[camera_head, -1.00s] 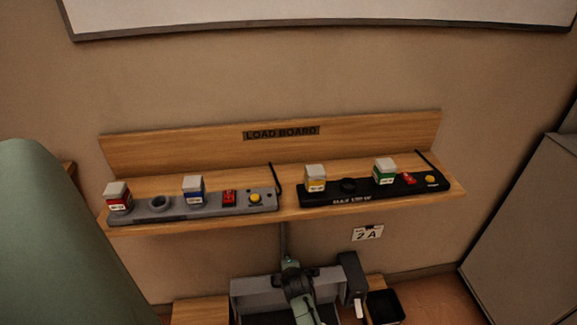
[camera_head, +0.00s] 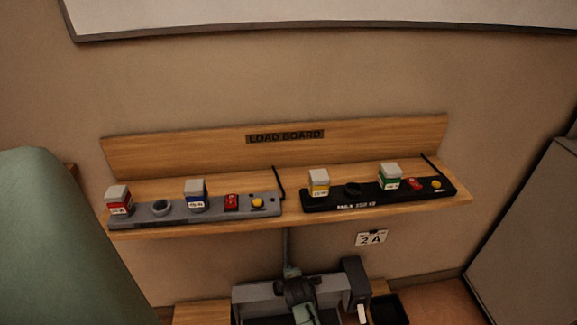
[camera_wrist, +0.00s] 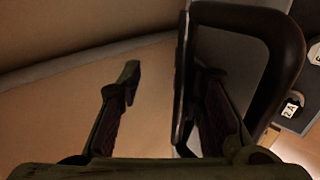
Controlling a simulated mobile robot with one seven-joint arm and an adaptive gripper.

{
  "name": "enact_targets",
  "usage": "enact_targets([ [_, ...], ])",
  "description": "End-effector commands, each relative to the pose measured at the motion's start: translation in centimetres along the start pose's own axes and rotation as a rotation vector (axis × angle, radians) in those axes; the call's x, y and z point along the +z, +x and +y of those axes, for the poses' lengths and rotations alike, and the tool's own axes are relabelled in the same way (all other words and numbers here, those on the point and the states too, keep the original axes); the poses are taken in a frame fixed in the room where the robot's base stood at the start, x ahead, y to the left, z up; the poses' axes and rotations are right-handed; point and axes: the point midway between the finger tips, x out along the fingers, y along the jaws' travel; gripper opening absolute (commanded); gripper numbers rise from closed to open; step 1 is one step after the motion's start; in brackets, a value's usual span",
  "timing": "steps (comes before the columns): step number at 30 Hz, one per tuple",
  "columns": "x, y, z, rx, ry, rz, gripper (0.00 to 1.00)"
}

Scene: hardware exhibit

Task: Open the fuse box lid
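The grey fuse box (camera_head: 243,291) stands low at the bottom centre of the head view, with a raised grey panel that may be its lid; which part is the lid is hard to tell. My gripper (camera_head: 297,288) is over the box and hides part of it. In the wrist view my gripper (camera_wrist: 162,72) has its two fingers apart. A thin dark panel (camera_wrist: 184,60), seen edge-on, stands between them, close to the right finger. A dark loop like a handle (camera_wrist: 292,50) joins it on the right; the right finger appears inside the loop. Contact cannot be told.
A wooden load board shelf (camera_head: 290,219) above carries a grey strip (camera_head: 180,217) and a black strip (camera_head: 330,205) with coloured blocks. A black unit with a white lever (camera_head: 354,278) and a black tray (camera_head: 390,310) stand right of the box.

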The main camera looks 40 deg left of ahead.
Motion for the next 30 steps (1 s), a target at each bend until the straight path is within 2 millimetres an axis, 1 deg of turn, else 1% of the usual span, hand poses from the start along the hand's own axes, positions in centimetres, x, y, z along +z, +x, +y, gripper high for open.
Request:
enact_targets([
  [1,0.3,-0.1,0.3,0.005,0.000,-0.004,0.29],
  [11,0.6,-0.4,0.4,0.007,0.002,-0.008,0.29],
  [17,0.8,-1.7,0.5,0.011,0.002,-0.010,0.29],
  [23,0.5,-3.5,0.5,0.011,0.004,-0.007,0.29],
  [24,0.7,-4.5,0.6,0.014,-0.002,-0.008,0.29],
  [30,0.4,-8.6,0.4,0.010,-0.001,-0.004,0.29],
])
